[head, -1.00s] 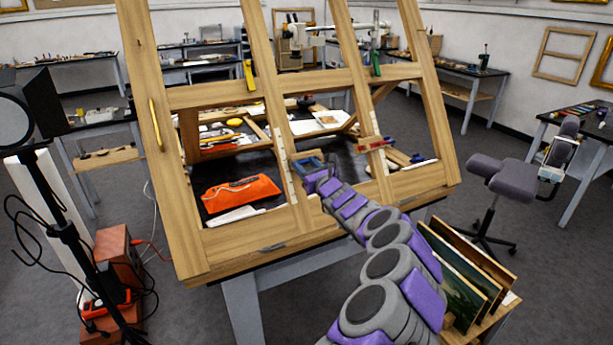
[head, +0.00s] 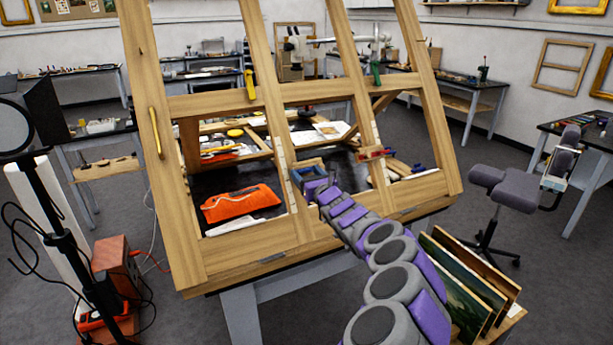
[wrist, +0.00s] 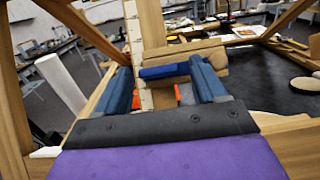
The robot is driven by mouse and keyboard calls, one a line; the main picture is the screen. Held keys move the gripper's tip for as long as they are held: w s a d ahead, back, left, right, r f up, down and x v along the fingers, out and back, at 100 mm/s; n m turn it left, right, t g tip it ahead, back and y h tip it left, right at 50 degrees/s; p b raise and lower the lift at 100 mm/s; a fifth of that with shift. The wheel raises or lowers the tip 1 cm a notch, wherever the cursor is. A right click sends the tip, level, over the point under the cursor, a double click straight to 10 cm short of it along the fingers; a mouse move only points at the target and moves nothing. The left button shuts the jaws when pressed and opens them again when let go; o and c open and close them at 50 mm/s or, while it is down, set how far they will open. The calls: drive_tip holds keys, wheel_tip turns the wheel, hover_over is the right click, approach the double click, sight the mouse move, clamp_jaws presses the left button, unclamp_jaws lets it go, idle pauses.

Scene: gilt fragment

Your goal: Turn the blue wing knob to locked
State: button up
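The blue wing knob (wrist: 165,71) shows in the wrist view as a blue bar in front of a pale wooden piece (wrist: 185,54), beside an upright wooden bar. My gripper (wrist: 163,78) has its two blue-grey fingers spread apart, one on each side of the knob. A small gap shows at the left finger; whether the right finger touches the knob I cannot tell. In the head view my gripper (head: 309,174) is at the middle upright of the wooden frame (head: 225,255), low down, and mostly hides the knob there.
A red piece (head: 372,153), a green one (head: 375,72) and a yellow one (head: 249,84) are on other frame bars. An orange pouch (head: 240,202) lies behind the frame's left opening. A lamp stand (head: 60,235) stands left; framed panels (head: 465,280) stand lower right.

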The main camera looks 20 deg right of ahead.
idle(0.3)
drive_tip(key=s, duration=1.1)
drive_tip(key=s+f, duration=0.1)
drive_tip(key=s, duration=0.5)
drive_tip(key=shift+s+d+f, duration=0.1)
drive_tip(key=shift+d, duration=0.15)
idle(0.4)
